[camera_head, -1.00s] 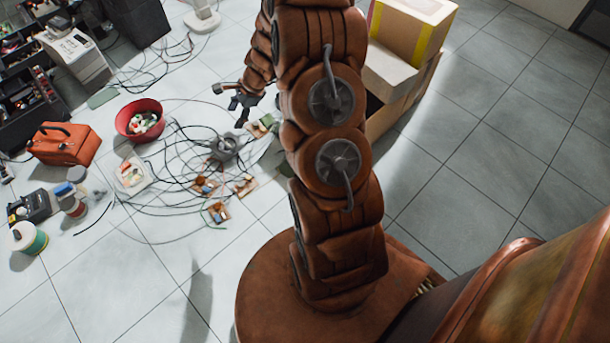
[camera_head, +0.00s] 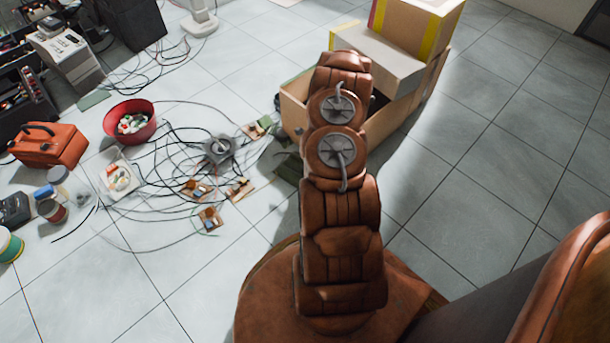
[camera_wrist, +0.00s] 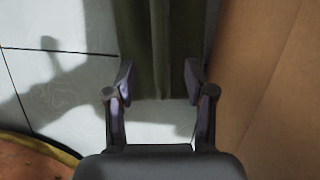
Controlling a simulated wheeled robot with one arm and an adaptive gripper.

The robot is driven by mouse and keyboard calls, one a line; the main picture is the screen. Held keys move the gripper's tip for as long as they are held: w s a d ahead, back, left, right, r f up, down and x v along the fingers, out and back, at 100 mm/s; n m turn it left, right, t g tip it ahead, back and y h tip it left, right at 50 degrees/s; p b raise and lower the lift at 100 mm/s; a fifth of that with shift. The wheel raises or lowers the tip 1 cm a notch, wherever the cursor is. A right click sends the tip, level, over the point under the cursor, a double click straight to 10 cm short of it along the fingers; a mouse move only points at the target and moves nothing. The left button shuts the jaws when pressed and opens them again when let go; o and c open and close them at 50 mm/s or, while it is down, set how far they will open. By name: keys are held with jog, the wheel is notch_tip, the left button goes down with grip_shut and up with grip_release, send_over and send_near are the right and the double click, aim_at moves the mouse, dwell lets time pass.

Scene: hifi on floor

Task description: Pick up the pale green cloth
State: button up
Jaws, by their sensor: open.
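A green cloth (camera_wrist: 157,45), dark in the shade, hangs or lies in folds at the top middle of the wrist view. Its near edge shows between the fingers of my gripper (camera_wrist: 158,78). The gripper is open, with one finger at each side of the cloth; I cannot tell whether they touch it. In the head view a dark green piece of the cloth (camera_head: 290,168) shows on the floor beside the cardboard box, left of my arm. My arm hides the gripper and the rest of the cloth there.
An open cardboard box (camera_head: 294,104) stands behind my arm; its brown side (camera_wrist: 265,90) rises close to the right finger. Cables and small boards (camera_head: 208,218) lie to the left, with a red bowl (camera_head: 131,133) and an orange toolbox (camera_head: 50,148). Floor at right is clear.

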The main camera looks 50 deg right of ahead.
aim_at(290, 170)
jog(key=x, duration=0.2)
jog(key=shift+f+b, duration=0.3)
jog(key=shift+b, duration=0.1)
jog(key=shift+b+x, duration=1.1)
jog(key=shift+x, duration=0.8)
jog(key=shift+w+f, duration=0.35)
jog(key=shift+f, duration=0.2)
grip_shut()
